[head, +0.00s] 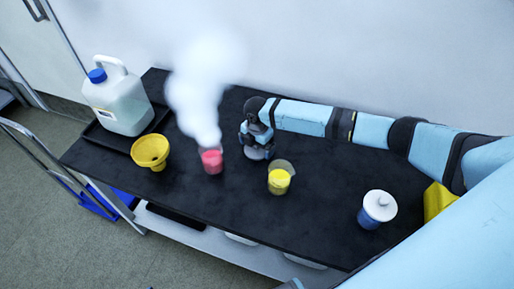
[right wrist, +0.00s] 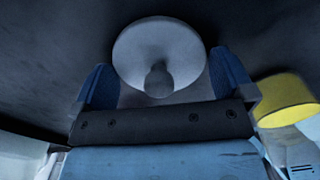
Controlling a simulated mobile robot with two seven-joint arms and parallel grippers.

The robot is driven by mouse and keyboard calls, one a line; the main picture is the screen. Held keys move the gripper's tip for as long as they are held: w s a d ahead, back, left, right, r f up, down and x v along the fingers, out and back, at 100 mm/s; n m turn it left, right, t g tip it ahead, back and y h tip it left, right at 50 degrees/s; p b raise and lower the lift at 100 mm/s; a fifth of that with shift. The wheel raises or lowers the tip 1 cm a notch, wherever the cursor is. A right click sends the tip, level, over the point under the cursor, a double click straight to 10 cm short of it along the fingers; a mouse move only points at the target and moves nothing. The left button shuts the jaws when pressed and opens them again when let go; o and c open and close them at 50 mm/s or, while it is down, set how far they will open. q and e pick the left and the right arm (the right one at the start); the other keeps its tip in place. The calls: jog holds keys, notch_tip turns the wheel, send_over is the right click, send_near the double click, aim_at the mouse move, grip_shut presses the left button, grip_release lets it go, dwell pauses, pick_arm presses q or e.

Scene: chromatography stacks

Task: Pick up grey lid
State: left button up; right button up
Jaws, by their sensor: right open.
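The grey lid (right wrist: 158,55) is a round disc with a knob in its middle. In the right wrist view it sits between the two blue fingers of my right gripper (right wrist: 158,80), which is open. In the head view my right gripper (head: 257,140) reaches down over the lid (head: 257,153) on the dark table, and mostly hides it. Whether the fingers touch the lid cannot be told. My left gripper is not in view.
A glass with yellow contents (head: 279,178) stands close to my right gripper. A steaming beaker of pink liquid (head: 211,160), a yellow funnel (head: 151,151) and a jug (head: 118,100) on a tray stand left. A white-lidded blue jar (head: 377,208) stands right. The black table (head: 220,200) is clear in front.

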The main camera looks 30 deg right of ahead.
jog(key=shift+r, duration=0.1)
jog(key=c, duration=0.6)
jog(key=shift+o, duration=0.2)
